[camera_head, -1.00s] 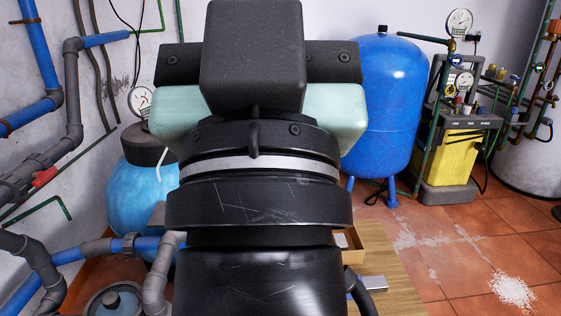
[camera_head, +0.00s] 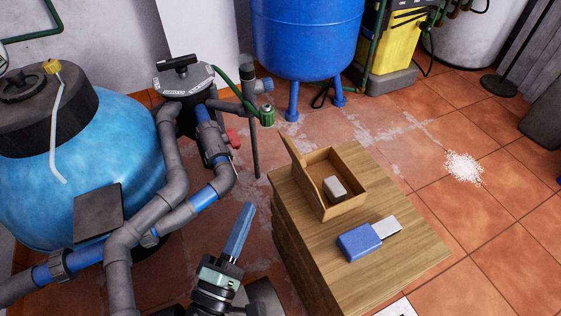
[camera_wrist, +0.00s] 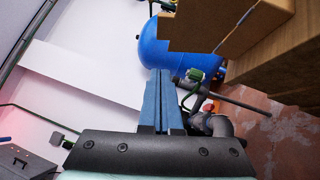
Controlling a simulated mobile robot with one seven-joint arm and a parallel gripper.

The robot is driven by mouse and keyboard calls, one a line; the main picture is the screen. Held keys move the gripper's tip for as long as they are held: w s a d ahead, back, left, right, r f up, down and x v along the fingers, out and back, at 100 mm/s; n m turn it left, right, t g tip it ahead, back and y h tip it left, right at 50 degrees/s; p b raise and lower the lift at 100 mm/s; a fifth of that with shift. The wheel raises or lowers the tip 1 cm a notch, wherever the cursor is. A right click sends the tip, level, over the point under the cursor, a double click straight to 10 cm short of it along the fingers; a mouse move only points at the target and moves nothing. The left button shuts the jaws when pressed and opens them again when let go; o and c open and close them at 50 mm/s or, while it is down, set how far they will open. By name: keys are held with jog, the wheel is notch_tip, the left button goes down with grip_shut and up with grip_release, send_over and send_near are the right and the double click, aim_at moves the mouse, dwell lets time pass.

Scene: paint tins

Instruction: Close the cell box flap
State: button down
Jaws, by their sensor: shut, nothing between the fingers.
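The open cardboard cell box (camera_head: 350,196) stands on the wooden cabinet. Its flap (camera_head: 300,170) stands raised along the box's left side. A grey block, perhaps the cell (camera_head: 335,188), lies inside. My gripper (camera_head: 248,206) is left of the cabinet and lower left of the box, apart from both. Its blue fingers point up in the head view. In the wrist view the fingers (camera_wrist: 159,72) lie together with nothing between them. Brown cardboard, seemingly part of the box (camera_wrist: 215,25), is at the top right there. The box's inside is hidden in the wrist view.
A blue and silver block (camera_head: 360,242) lies on the cabinet top (camera_head: 405,262) in front of the box. Pipes and a valve (camera_head: 215,150) stand behind my gripper, with a light-blue tank (camera_head: 120,150) at left.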

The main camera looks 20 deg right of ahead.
jog(key=b, duration=0.2)
send_near(289, 146)
jog(key=w+d, duration=0.3)
jog(key=w, duration=0.2)
jog(key=shift+d+r+n, duration=0.2)
jog(key=shift+d+n, duration=0.2)
jog(key=shift+d, duration=0.1)
jog(key=shift+r+p, duration=0.1)
jog(key=shift+p, duration=0.2)
